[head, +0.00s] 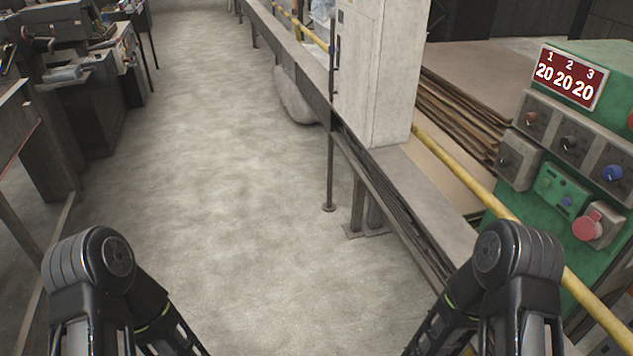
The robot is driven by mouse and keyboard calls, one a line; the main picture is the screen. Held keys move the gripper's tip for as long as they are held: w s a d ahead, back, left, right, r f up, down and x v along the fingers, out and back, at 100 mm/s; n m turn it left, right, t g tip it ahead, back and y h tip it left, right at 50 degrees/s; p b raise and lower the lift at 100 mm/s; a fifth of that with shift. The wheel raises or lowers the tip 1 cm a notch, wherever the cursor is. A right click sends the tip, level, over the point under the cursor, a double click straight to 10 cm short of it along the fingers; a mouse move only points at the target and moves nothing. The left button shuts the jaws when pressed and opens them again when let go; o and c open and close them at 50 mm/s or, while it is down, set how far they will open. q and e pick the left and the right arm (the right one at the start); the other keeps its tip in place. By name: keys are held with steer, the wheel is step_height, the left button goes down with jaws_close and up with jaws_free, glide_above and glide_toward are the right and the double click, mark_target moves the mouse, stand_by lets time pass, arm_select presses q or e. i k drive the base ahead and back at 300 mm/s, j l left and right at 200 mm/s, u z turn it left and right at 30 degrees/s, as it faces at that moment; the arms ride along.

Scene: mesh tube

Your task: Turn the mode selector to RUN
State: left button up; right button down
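A green control panel (527,240) stands at the right edge of the head view, partly cut off. It carries several rotary knobs on grey boxes: a brownish one (531,118), a black one (569,143) and a blue one (612,172). Another dark knob (503,160) sits on a small box at the panel's left. A bright green plate (562,191) with small controls lies below. I cannot read which of these is the mode selector, nor any RUN mark.
A red display (569,77) reads 20 20 20. A red mushroom button (588,227) sticks out low on the panel. A yellow rail (480,195) runs before the panel. A grey cabinet (375,70) stands beyond, and machines (85,90) stand left. The middle floor (210,150) is clear.

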mark_target(504, 162)
steer(key=z, duration=1.55)
